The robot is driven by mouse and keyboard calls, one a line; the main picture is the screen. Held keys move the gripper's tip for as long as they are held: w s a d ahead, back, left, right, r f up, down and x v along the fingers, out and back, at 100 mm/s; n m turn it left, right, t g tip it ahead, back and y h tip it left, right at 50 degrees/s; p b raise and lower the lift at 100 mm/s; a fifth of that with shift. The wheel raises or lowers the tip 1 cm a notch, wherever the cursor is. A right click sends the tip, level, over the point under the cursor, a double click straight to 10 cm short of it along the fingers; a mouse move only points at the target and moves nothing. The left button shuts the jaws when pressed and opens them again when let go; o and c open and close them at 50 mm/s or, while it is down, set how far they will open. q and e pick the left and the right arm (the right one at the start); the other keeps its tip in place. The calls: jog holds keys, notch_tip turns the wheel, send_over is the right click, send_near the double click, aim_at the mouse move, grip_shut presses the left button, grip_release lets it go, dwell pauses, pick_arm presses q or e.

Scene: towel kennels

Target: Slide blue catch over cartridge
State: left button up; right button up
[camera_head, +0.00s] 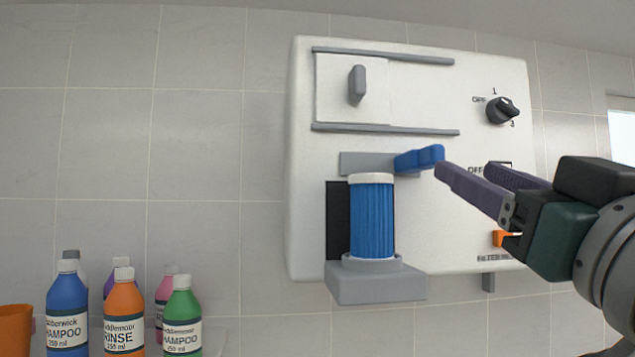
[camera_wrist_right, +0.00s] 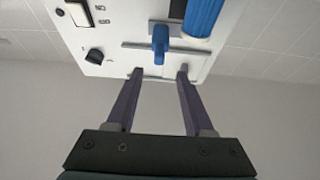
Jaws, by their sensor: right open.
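The blue catch (camera_head: 419,158) sits on a grey horizontal rail on the white wall panel, above and a little right of the cartridge. The blue ribbed cartridge (camera_head: 371,219) has a white cap and stands upright in a grey holder (camera_head: 376,281). My right gripper (camera_head: 462,172) is open and empty just right of the catch. In the right wrist view, the catch (camera_wrist_right: 160,43) is beyond the gap between the open fingers (camera_wrist_right: 160,72), and the cartridge (camera_wrist_right: 202,18) is at the top right. My left gripper is not in view.
The panel (camera_head: 455,100) also carries a sliding plate with a grey handle (camera_head: 357,85), a black knob (camera_head: 502,111) and an orange part (camera_head: 500,238) behind my gripper. Several bottles (camera_head: 124,318) and an orange container (camera_head: 14,328) stand at the lower left.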

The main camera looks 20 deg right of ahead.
aim_at(440, 153)
jog(key=p+x, duration=0.3)
jog(key=x, duration=0.5)
jog(key=shift+r, duration=0.15)
jog(key=shift+w+d+r, duration=0.1)
jog(key=shift+w+d, duration=0.1)
jog(key=shift+w, duration=0.45)
jog(key=shift+c, duration=0.3)
jog(key=c, duration=0.4)
grip_shut()
